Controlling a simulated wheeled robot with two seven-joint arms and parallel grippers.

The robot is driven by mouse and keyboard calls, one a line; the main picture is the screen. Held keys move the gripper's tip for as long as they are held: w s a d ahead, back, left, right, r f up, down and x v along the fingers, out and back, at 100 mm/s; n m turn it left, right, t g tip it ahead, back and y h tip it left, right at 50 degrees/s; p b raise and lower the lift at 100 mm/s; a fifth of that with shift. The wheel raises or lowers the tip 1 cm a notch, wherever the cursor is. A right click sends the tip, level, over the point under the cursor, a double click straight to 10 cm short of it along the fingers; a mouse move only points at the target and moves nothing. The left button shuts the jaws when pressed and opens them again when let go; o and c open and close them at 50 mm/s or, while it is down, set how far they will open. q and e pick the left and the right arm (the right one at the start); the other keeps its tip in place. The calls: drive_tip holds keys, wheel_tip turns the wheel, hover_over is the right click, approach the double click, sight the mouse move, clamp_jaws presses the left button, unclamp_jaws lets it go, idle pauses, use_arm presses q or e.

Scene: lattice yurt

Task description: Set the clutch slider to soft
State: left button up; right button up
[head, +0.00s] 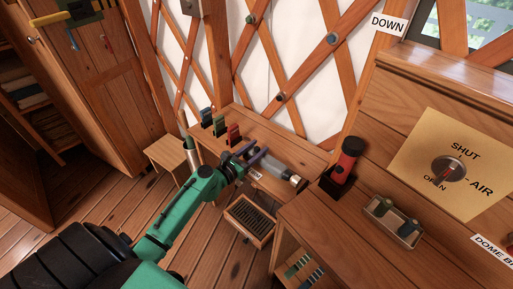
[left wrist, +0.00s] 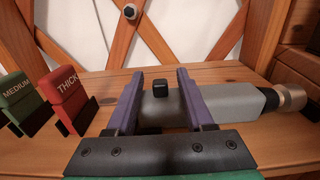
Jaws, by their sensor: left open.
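A grey cylindrical tool (head: 275,168) with a metal-ringed dark end lies on the wooden bench; it also shows in the left wrist view (left wrist: 232,108). A small black knob (left wrist: 160,88), which looks like the slider, stands up from its grey body. My left gripper (head: 249,154) is open over the near-left part of the tool. In the left wrist view, its purple fingers (left wrist: 160,78) stand on either side of the knob, with gaps on both sides. I cannot read a soft mark; a small white label (head: 255,174) lies at the bench front. My right gripper is out of view.
Red "THICK" (left wrist: 68,98) and green "MEDIUM" (left wrist: 22,98) blocks stand in black holders left of the gripper. A slatted tray (head: 249,220) sits below the bench edge. A red-and-black torch-like object (head: 346,160) stands to the right, near a small tray (head: 392,222).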

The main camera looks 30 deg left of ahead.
use_arm(q)
clamp_jaws()
idle(1.4)
